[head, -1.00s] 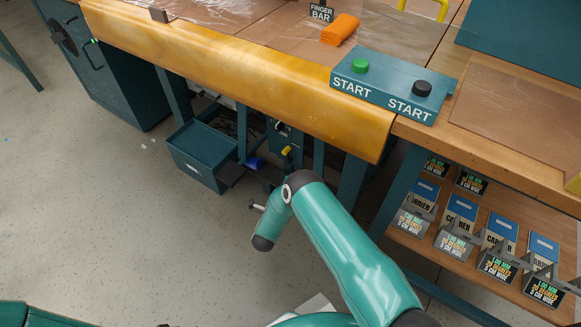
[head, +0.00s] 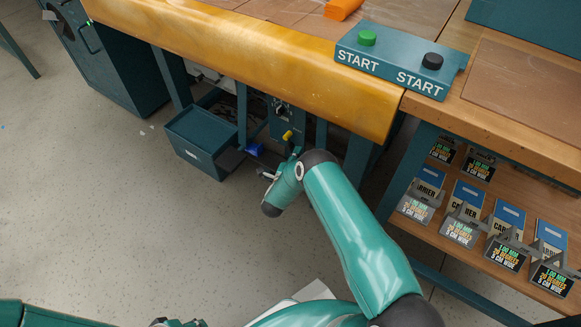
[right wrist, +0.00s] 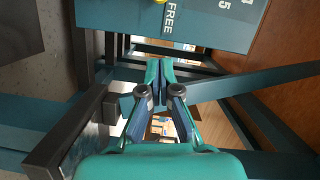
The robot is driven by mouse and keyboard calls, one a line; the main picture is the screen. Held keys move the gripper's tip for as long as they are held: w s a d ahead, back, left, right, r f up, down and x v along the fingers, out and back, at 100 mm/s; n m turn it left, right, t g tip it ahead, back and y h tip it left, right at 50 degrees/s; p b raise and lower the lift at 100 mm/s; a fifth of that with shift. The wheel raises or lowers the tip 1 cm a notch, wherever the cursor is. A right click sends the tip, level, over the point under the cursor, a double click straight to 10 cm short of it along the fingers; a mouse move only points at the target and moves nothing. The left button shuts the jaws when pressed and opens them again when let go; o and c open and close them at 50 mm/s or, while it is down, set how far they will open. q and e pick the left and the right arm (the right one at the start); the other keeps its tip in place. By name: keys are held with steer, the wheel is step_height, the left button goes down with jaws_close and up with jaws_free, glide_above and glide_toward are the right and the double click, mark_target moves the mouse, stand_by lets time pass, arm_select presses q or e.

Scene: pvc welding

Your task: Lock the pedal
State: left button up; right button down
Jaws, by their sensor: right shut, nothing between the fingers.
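Under the bench in the head view, a teal panel (head: 283,113) carries a small yellow handle (head: 287,135). In the right wrist view, the panel (right wrist: 205,28) reads "FREE", and a bit of yellow (right wrist: 160,1) shows at the top edge. My right gripper (right wrist: 158,72) is shut and empty, just below the panel in that picture. In the head view, my right gripper (head: 293,151) is small and partly hidden by my arm, close below the yellow handle. A blue part (head: 254,150) is left of it; I cannot tell whether it belongs to the pedal. My left gripper (head: 180,323) barely shows at the bottom edge.
The bench's yellow front edge (head: 250,45) overhangs the area, with teal legs around it. Dark bars and braces (right wrist: 60,145) flank the right gripper. A teal bin (head: 200,140) stands at left. A shelf with boxes (head: 480,220) is at right.

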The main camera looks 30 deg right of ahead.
mark_target(290, 144)
steer(key=shift+w+d+f+b, duration=0.15)
steer(key=shift+w+b, duration=0.35)
steer(key=shift+w, duration=0.4)
steer(key=shift+w+d+f+b, duration=0.15)
steer(key=shift+w+b, duration=0.35)
steer(key=shift+w, duration=0.45)
steer(key=shift+w+d+f+b, duration=0.15)
steer(key=shift+w+b, duration=0.35)
steer(key=shift+w, duration=0.4)
